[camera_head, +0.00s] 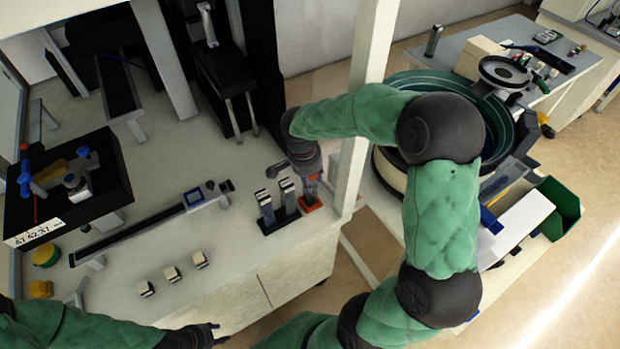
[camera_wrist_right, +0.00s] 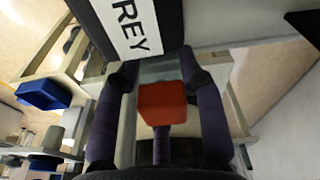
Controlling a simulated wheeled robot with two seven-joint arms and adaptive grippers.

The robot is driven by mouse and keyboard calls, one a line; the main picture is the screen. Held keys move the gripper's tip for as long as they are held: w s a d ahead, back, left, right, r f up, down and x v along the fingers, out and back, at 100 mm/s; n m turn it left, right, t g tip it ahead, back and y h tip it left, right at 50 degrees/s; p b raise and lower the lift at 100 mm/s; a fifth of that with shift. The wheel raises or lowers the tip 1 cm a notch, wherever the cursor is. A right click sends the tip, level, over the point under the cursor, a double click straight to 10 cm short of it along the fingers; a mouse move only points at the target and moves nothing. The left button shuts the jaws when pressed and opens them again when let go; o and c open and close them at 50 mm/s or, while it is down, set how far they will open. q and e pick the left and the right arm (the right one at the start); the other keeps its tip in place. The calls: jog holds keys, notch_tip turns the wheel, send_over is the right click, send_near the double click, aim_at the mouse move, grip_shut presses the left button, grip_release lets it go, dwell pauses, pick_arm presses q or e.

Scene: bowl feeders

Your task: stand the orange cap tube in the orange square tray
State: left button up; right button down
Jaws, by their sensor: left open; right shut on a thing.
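The orange square tray (camera_head: 311,206) sits at the front right of the table, beside a dark rack. My right gripper (camera_head: 309,180) is directly above it, shut on the orange cap tube. In the right wrist view the orange cap (camera_wrist_right: 162,103) sits between the dark fingers of my right gripper (camera_wrist_right: 160,108). Part of a pale tube body shows beyond the cap. The tube's lower end is hidden, so I cannot tell whether it touches the tray. My left gripper (camera_head: 206,335) is open and empty, low at the table's front edge.
The dark rack (camera_head: 281,221) holds two upright grey tubes just left of the orange tray. In the right wrist view a black block with a white "REY" label (camera_wrist_right: 127,25) is close to the fingers. A white post (camera_head: 362,110) stands right of the tray. Three small blocks (camera_head: 172,273) lie in front.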

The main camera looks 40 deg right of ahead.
jog(key=c, duration=0.7)
grip_release()
jog(key=r, duration=0.4)
jog(key=a+r, duration=0.1)
jog(key=r, duration=0.7)
jog(key=shift+a, duration=0.35)
